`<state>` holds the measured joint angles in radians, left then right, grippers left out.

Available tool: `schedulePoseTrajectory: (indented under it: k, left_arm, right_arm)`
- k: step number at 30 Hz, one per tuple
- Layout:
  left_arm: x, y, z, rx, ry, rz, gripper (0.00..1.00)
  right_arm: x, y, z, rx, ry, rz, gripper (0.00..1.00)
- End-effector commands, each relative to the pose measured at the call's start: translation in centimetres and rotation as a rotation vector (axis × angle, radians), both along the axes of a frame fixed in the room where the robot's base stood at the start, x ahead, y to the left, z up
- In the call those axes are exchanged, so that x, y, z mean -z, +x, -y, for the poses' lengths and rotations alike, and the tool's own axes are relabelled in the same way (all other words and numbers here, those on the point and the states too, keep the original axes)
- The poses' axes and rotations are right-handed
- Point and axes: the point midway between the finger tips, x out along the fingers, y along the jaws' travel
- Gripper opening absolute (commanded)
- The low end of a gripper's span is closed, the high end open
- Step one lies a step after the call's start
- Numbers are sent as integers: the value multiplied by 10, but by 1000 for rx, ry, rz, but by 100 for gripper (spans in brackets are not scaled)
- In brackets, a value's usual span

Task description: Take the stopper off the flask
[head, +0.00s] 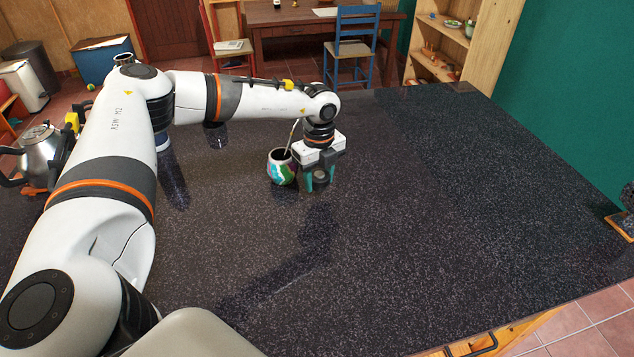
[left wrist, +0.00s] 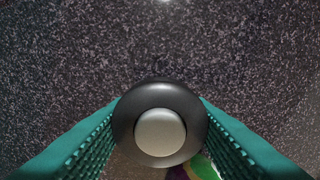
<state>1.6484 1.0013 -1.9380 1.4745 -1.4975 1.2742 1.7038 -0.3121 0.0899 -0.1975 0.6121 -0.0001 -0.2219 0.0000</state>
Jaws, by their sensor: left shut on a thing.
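My left gripper (head: 319,180) is low over the dark countertop, just right of a painted pot. Its teal fingers are shut on a round black piece with a grey disc on top, which looks like the stopper (left wrist: 160,132). In the left wrist view the fingers (left wrist: 160,125) press on both its sides. No flask body shows below the stopper in the head view. A blue and white object (head: 163,141) stands mostly hidden behind my left arm; I cannot tell if it is the flask. My right gripper is not in view.
The painted pot (head: 281,172) with a metal straw stands close left of the gripper. A dark bluish glass-like object (head: 216,137) is under my forearm. A steel kettle (head: 40,152) stands at the far left. The countertop (head: 450,200) right of the gripper is clear.

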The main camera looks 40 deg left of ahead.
Motion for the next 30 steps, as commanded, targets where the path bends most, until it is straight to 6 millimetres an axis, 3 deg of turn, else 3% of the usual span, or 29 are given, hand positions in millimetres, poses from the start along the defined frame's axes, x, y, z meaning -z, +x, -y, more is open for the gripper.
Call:
schedulePoseTrajectory:
  k: [7, 18, 19, 22, 30]
  left_arm:
    - [31, -1, 0, 1, 1, -2, 18]
    - [37, -1, 0, 0, 0, -1, 18]
    - [36, 0, 0, 1, 0, -1, 50]
    - [36, 0, 0, 0, 0, -1, 66]
    - [35, 0, 0, 0, 0, 0, 67]
  right_arm:
    - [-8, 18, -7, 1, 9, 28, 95]
    - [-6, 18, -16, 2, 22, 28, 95]
    - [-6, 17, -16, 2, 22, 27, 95]
    - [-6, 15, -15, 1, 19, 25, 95]
    - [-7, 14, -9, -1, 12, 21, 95]
